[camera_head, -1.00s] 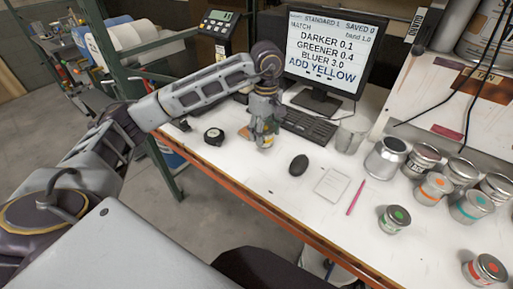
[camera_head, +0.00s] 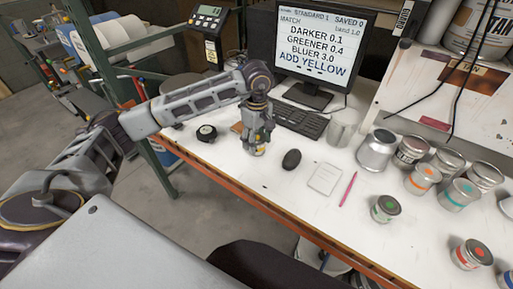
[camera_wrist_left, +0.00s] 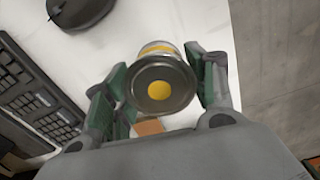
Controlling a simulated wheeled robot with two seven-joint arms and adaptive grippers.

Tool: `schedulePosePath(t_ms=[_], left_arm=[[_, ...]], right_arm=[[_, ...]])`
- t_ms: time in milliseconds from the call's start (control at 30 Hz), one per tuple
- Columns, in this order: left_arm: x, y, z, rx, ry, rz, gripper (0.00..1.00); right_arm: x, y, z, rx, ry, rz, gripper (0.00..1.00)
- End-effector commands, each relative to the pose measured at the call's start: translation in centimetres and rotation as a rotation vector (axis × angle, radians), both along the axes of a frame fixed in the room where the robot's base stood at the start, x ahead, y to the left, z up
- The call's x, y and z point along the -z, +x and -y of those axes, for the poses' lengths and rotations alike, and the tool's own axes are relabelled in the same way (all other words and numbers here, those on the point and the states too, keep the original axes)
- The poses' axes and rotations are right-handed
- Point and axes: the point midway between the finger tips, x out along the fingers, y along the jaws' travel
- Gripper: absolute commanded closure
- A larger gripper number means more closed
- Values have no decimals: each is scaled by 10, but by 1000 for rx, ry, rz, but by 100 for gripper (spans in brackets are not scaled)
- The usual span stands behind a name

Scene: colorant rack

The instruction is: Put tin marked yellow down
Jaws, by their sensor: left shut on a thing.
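The tin marked yellow (camera_wrist_left: 158,88) is a small metal tin with a yellow dot on its lid and a yellow band on its side. My left gripper (camera_wrist_left: 158,95) is shut on it, with a finger on each side. In the head view the tin (camera_head: 257,150) shows below the left gripper (camera_head: 257,138), low over the white bench or on it; I cannot tell whether its base touches. My right gripper is not in view.
Several tins stand at the right, the nearest green-dotted (camera_head: 385,208) and red-dotted (camera_head: 472,254). A black round object (camera_head: 206,133) is left of the gripper. The monitor (camera_head: 318,45) reads ADD YELLOW.

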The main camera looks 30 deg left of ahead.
Motion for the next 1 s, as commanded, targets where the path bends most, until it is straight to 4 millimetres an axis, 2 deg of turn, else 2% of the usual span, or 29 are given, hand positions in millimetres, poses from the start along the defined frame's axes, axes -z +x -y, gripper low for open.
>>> schedulePosePath(t_ms=[433, 800, 1000], left_arm=[[6, 0, 0, -1, 0, 1, 71], [38, 0, 0, -1, -1, 0, 71], [42, 0, 0, -1, -1, 2, 71]], right_arm=[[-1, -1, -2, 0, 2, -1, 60], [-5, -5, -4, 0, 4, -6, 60], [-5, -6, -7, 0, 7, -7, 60]])
